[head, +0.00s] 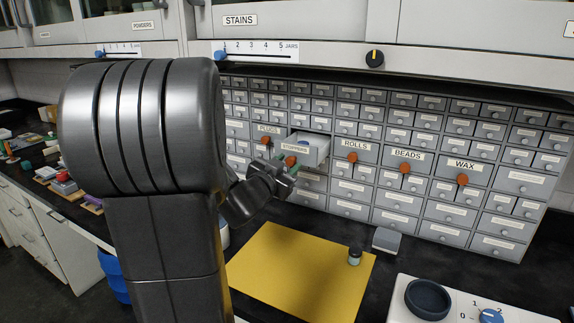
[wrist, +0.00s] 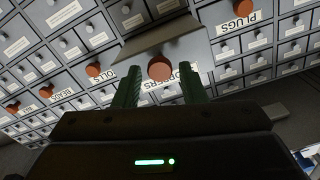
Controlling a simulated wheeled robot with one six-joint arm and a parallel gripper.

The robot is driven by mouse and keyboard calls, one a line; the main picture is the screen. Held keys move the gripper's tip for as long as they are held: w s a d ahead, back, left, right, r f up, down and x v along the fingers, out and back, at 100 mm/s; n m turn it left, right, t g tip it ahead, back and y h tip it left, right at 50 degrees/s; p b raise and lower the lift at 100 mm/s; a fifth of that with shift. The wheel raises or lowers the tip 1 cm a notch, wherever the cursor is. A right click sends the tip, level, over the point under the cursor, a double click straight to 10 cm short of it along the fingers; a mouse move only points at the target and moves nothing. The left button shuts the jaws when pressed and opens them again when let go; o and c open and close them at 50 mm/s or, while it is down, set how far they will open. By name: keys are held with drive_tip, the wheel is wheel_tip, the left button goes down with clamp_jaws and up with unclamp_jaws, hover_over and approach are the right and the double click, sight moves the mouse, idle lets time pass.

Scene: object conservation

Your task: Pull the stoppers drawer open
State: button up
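The stoppers drawer (head: 312,150) stands part way out of the grey cabinet in the head view, its top open and something pale blue inside. Its label reads STOPPERS, and its orange knob (head: 290,161) is on the front. In the wrist view the knob (wrist: 159,68) shows between and beyond the two green fingertips. My gripper (head: 283,170) is at the drawer front in the head view. In the wrist view my gripper (wrist: 160,88) has its fingers apart, with a gap on each side of the knob. I cannot tell how deep the knob sits between them.
Neighbouring drawers labelled PLUGS (head: 268,128), ROLLS (head: 354,145), BEADS (head: 407,155) and WAX (head: 461,165) look shut. A yellow mat (head: 295,270) lies on the black counter, with a small jar (head: 354,256) on it. A white device (head: 470,305) stands front right.

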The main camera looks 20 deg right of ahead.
drive_tip(key=shift+o, duration=0.5)
drive_tip(key=v, duration=1.3)
drive_tip(key=shift+s+a, duration=0.25)
drive_tip(key=shift+a, duration=0.1)
drive_tip(key=shift+d, duration=0.1)
drive_tip(key=x, duration=1.5)
drive_tip(key=shift+w+d, duration=0.1)
